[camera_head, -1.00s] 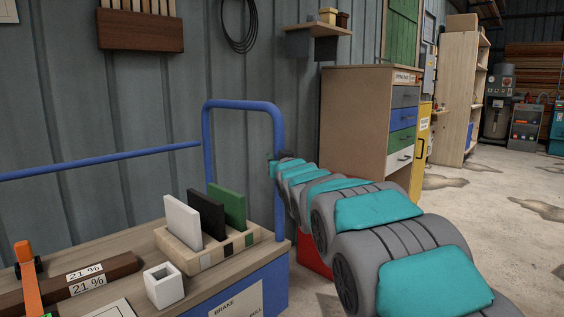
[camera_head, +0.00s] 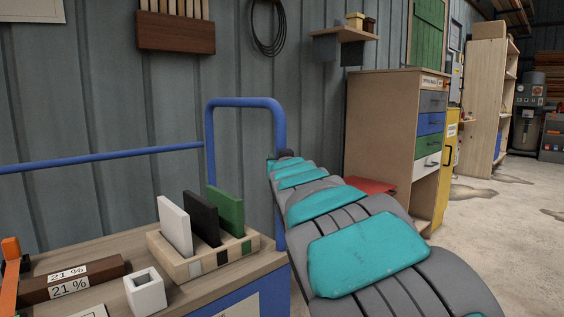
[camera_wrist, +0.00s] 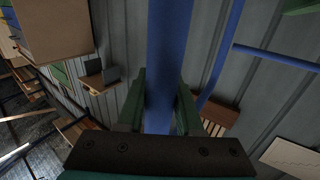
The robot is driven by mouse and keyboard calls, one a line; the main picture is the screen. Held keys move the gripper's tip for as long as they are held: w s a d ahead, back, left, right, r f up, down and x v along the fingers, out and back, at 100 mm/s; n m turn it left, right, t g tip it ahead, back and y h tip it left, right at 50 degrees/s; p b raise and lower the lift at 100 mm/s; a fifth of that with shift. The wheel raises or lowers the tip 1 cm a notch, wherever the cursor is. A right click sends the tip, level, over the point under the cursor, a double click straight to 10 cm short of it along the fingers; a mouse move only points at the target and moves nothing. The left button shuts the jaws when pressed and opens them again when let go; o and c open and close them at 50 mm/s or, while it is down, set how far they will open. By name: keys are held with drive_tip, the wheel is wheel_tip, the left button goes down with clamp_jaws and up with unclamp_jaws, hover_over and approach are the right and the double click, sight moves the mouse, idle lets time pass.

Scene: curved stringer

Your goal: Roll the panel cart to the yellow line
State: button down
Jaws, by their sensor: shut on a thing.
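The panel cart (camera_head: 130,262) stands at the lower left of the head view, with a wooden top and blue sides. Its blue tube handle (camera_head: 245,103) rises at the right end. My arm reaches from the lower right to the handle's right upright. In the wrist view my gripper (camera_wrist: 160,100) has its green fingers on both sides of the blue tube (camera_wrist: 168,60), shut on it. In the head view the fingertips are hidden behind the arm. A wooden holder (camera_head: 205,262) on the cart carries white, black and green panels. No yellow line is visible.
A grey corrugated wall (camera_head: 100,120) runs behind the cart. A drawer cabinet (camera_head: 380,130) stands to the right, with a red object (camera_head: 370,186) low beside it. A yellow cabinet (camera_head: 450,145) and tall shelf (camera_head: 483,95) stand beyond. Concrete floor (camera_head: 500,225) is open at the right.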

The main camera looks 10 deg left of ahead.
drive_tip(key=shift+s+a, duration=0.1)
drive_tip(key=shift+a, duration=0.05)
drive_tip(key=c, duration=0.6)
unclamp_jaws()
drive_tip(key=shift+s+a, duration=0.1)
drive_tip(key=shift+s, duration=0.05)
drive_tip(key=v, duration=0.7)
drive_tip(key=shift+s, duration=0.3)
drive_tip(key=shift+d, duration=0.2)
